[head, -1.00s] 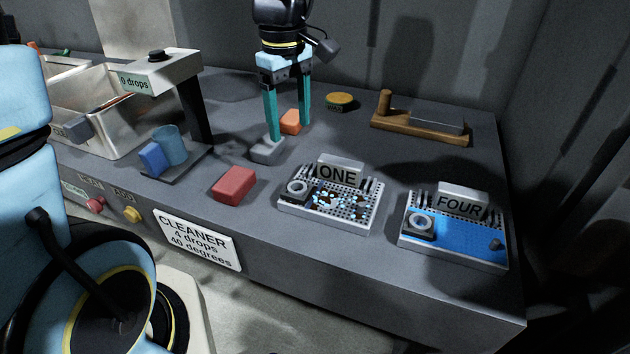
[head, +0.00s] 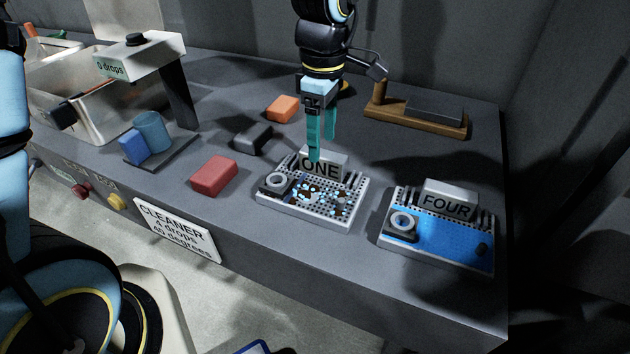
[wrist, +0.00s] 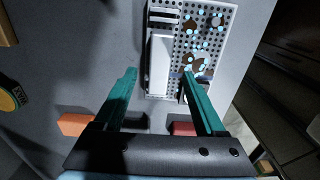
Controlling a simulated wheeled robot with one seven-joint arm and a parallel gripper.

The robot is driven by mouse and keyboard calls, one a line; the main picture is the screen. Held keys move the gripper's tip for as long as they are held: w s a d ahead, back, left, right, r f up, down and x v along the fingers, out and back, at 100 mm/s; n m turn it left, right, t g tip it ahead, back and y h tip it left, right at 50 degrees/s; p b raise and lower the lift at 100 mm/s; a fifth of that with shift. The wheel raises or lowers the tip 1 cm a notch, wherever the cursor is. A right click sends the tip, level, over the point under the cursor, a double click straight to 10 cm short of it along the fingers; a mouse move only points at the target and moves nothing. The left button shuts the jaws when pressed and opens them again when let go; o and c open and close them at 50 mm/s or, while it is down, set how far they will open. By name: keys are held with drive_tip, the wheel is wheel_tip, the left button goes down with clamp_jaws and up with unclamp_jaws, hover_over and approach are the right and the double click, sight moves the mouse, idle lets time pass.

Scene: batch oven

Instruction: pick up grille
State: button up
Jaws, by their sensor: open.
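A pale perforated grille marked ONE (head: 305,213) lies on the grey bench, with brown and light-blue spots on its holed face. A raised pale block labelled ONE (head: 320,167) stands along its back edge. A second grille marked FOUR (head: 440,258), with a blue face, lies to its right. My gripper (head: 322,149) is open and empty, pointing down over the back of grille ONE. In the wrist view, the raised block (wrist: 159,65) shows between the spread fingers (wrist: 160,74), and the holed face (wrist: 208,35) extends right. I cannot tell the fingertips' exact height.
A red block (head: 214,175), a dark grey block (head: 253,138) and an orange block (head: 283,108) lie left of grille ONE. A wooden holder (head: 415,121) is behind. A metal basin (head: 110,120) stands far left. The bench's front edge is close to both grilles.

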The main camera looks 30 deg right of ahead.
sight(323, 153)
drive_tip(key=shift+f+p, duration=0.6)
drive_tip(key=shift+f, duration=1.55)
clamp_jaws()
drive_tip(key=shift+d, duration=0.1)
